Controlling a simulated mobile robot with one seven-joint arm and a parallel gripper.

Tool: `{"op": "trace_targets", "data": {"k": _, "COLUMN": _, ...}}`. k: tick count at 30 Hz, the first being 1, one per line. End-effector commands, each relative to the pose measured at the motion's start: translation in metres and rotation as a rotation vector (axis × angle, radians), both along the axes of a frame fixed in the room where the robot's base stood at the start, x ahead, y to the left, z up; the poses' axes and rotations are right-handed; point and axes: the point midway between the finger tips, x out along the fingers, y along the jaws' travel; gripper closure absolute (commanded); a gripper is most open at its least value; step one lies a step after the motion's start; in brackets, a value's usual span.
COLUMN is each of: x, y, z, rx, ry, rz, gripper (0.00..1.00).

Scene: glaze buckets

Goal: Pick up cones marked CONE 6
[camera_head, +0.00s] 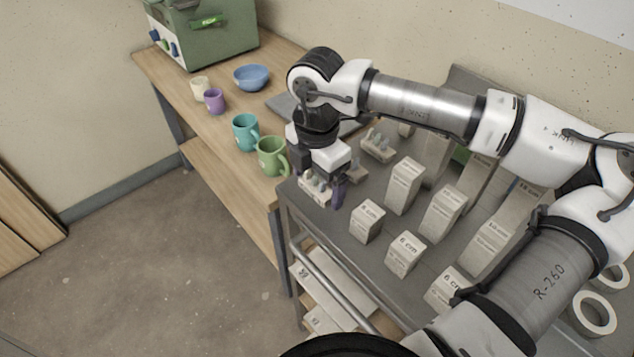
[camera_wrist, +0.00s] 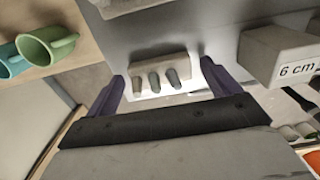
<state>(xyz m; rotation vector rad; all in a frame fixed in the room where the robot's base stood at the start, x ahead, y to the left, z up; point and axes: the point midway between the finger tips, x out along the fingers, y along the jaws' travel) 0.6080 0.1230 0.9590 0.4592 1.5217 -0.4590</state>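A beige block with small grey cones (camera_head: 313,188) stands at the near left corner of the grey cart top, under my gripper (camera_head: 320,184). In the wrist view the block (camera_wrist: 159,68) shows with three cones on its near side, and no CONE 6 marking is readable. My gripper is open, its dark purple fingers spread to the left and right of the block, with gaps visible in the wrist view. Another block with cones (camera_head: 379,146) stands farther back.
Several beige blocks, including one marked 6 cm (camera_head: 367,222), stand close to the right on the cart top (camera_head: 335,230). A wooden table (camera_head: 215,125) adjoins on the left, with a green mug (camera_head: 270,156) and a teal mug (camera_head: 244,133) near my gripper.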

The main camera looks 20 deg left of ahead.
Motion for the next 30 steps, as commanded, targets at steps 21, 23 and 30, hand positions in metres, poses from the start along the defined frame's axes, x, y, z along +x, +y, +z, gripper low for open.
{"op": "trace_targets", "data": {"k": 21, "x": 0.001, "y": 0.0, "z": 0.007, "rx": 0.0, "ry": -0.004, "rz": 0.0, "gripper": 0.55}}
{"op": "trace_targets", "data": {"k": 23, "x": 0.001, "y": 0.0, "z": 0.013, "rx": -0.001, "ry": -0.003, "rz": -0.001, "gripper": 0.55}}
{"op": "trace_targets", "data": {"k": 30, "x": 0.001, "y": 0.0, "z": 0.056, "rx": -0.002, "ry": -0.006, "rz": -0.002, "gripper": 0.55}}
